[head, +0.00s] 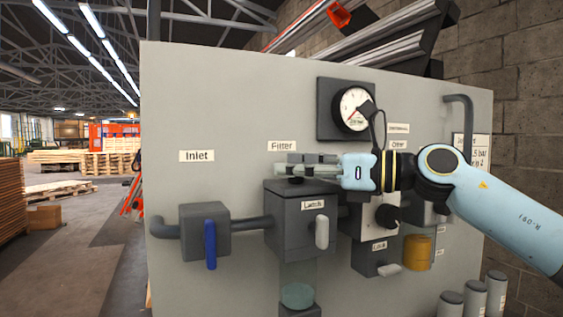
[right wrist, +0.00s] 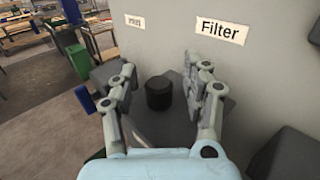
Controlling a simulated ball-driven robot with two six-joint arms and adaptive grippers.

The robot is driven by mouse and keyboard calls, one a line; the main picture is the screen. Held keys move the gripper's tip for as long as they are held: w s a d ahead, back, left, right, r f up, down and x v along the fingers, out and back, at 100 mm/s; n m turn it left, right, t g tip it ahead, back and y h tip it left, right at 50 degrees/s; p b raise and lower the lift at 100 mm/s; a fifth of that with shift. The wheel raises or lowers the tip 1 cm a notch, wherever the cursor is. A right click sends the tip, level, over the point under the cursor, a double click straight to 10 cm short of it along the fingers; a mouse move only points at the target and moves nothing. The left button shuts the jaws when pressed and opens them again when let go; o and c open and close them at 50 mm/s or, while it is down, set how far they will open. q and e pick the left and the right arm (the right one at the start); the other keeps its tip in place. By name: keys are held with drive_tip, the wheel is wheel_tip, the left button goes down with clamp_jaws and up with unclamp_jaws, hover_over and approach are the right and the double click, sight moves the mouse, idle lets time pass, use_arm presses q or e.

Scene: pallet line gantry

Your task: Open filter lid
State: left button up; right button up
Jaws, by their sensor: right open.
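The filter housing (head: 285,235) is a dark grey box on the grey panel, under a "Filter" label. Its lid (head: 322,187) lies flat on top and looks closed. A pale latch handle (head: 322,232) hangs upright on the front, below the "Latch" label. In the right wrist view a short black knob (right wrist: 159,93) stands on the lid. My right gripper (head: 283,170) is just above the lid in the head view. In the right wrist view its open fingers (right wrist: 162,88) are on either side of the knob, with gaps visible. My left gripper is not in view.
A blue-handled inlet valve (head: 210,243) is left of the housing, joined by a pipe. A gauge (head: 352,108) is above right. A dark knob (head: 386,216) and a yellow cylinder (head: 418,252) are to the right, below my arm. The panel's upper left is clear.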

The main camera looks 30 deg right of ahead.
clamp_jaws()
idle(0.3)
drive_tip(key=shift+w+a, duration=0.15)
drive_tip(key=shift+a, duration=0.05)
